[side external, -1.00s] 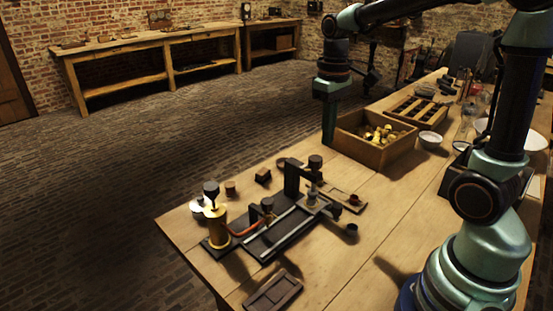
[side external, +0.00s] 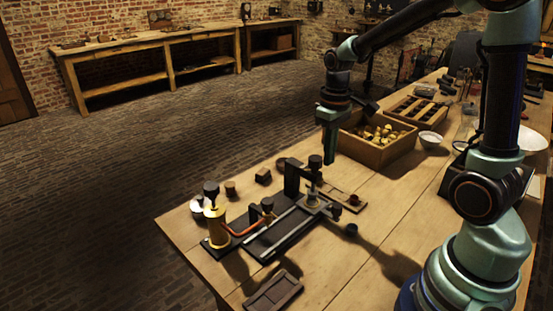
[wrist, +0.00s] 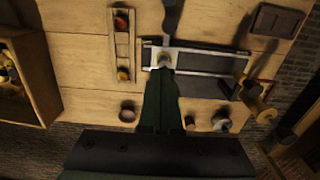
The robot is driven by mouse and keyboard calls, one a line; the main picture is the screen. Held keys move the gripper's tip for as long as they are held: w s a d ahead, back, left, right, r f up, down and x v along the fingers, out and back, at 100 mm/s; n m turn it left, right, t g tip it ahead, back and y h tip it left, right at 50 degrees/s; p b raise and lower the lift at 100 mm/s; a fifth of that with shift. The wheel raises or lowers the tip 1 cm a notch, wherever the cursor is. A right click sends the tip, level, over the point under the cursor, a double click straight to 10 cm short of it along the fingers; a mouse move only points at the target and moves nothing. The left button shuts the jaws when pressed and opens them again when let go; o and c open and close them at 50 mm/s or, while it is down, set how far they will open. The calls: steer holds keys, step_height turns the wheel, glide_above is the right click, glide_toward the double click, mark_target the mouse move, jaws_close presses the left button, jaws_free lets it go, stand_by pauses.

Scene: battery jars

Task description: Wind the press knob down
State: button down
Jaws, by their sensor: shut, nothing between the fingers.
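The press (side external: 291,178) is a dark upright frame on the bench. Its dark press knob (side external: 315,162) stands on top, above a small glass jar (side external: 313,190) on the black bed. My gripper (side external: 330,160) points down just right of the knob in the side view and close to it; I cannot tell whether they touch. The gripper is shut and holds nothing. In the wrist view my gripper's dark green fingers (wrist: 163,80) reach toward a pale round part on the bed. They cover part of the press there, and I cannot make out the knob clearly.
A brass cylinder (side external: 216,225) with a dark top stands at the bed's left end. A wooden crate of yellow pieces (side external: 360,152) lies behind my gripper. A narrow tray (wrist: 123,48) lies beside the press. A flat dark tray (side external: 273,291) sits at the front edge.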

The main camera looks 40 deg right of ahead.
steer(key=shift+w+a, duration=0.1)
steer(key=shift+w, duration=0.15)
stand_by(0.8)
steer(key=shift+s+a, duration=0.1)
steer(key=shift+a, duration=0.95)
step_height(320, 180, up, 6)
steer(key=shift+s, duration=0.3)
stand_by(0.6)
steer(key=shift+a, duration=0.1)
steer(key=s+a+r+t, duration=0.3)
steer(key=s+a+t, duration=0.2)
steer(key=s+a, duration=0.1)
steer(key=shift+s+t, duration=0.15)
steer(key=shift+t, duration=0.15)
